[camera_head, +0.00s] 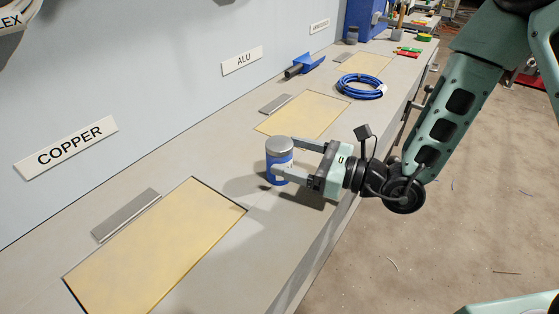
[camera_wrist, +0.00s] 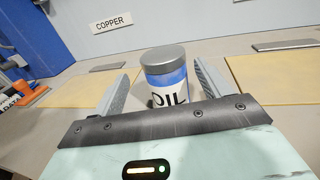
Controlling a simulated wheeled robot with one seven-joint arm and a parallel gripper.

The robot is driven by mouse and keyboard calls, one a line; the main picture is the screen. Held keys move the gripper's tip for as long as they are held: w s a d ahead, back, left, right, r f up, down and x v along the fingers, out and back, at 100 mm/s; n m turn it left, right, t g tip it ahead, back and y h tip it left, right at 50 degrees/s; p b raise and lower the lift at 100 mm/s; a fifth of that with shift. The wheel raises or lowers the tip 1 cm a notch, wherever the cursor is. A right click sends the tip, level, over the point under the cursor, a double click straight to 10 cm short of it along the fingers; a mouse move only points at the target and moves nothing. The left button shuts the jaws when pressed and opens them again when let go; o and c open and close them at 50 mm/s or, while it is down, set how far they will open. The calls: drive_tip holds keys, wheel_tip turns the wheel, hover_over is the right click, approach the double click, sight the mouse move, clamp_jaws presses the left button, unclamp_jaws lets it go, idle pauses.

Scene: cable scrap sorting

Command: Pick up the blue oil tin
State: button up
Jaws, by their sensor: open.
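The blue oil tin (camera_head: 280,160) has a grey lid and a white label, and stands upright on the grey workbench (camera_head: 225,232) between two yellow panels. In the wrist view the tin (camera_wrist: 167,78) shows the letters "OIL" and sits between the two fingers, partly hidden at its base by the gripper body. My gripper (camera_head: 285,157) is open and level, with one finger on each side of the tin. It also shows in the wrist view (camera_wrist: 165,85). I cannot tell whether either finger touches the tin.
A yellow panel (camera_head: 155,255) lies nearer, under the COPPER sign (camera_head: 66,147); another (camera_head: 302,115) lies beyond the tin, under the ALU sign (camera_head: 241,61). A blue cable coil (camera_head: 360,87) and a blue-handled tool (camera_head: 305,65) lie farther back. The bench edge runs along the right.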

sight(272, 147)
drive_tip(key=shift+w+x, duration=0.15)
drive_tip(key=shift+x, duration=1.15)
drive_tip(key=shift+w+x, duration=0.15)
drive_tip(key=shift+x, duration=1.2)
drive_tip(key=shift+d+r, duration=0.15)
drive_tip(key=c, duration=1.2)
